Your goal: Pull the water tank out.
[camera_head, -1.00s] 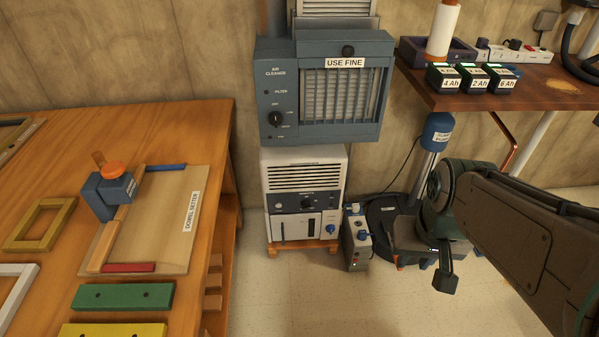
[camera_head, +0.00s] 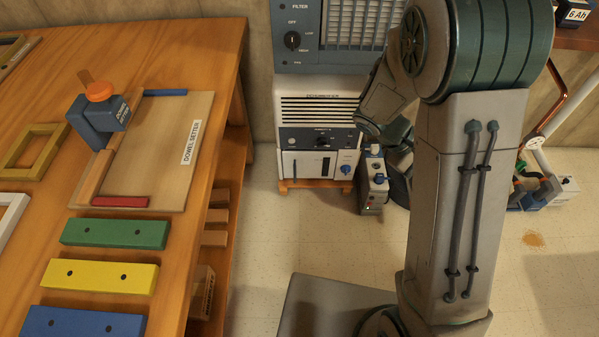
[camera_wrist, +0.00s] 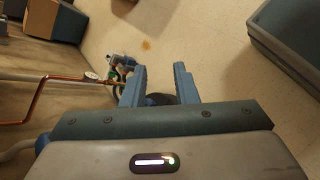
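The white dehumidifier (camera_head: 312,105) stands low against the wall, under the blue air cleaner. The water tank (camera_head: 298,166) shows as its pale lower front panel with a dark upright window, and looks flush with the body. A blue knob (camera_head: 346,169) sits to the right of the panel. My gripper (camera_wrist: 158,80) is open in the wrist view, with its two blue fingers apart and nothing between them. It points toward the floor and wall, and the tank is not in that view. In the head view my arm hides the gripper fingers.
A wooden workbench (camera_head: 232,125) with a dowel setter and coloured blocks fills the left. A small grey box (camera_head: 372,184) with a blue knob stands right of the dehumidifier. A copper pipe (camera_head: 556,102) is at the right. The floor in front of the dehumidifier is partly open.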

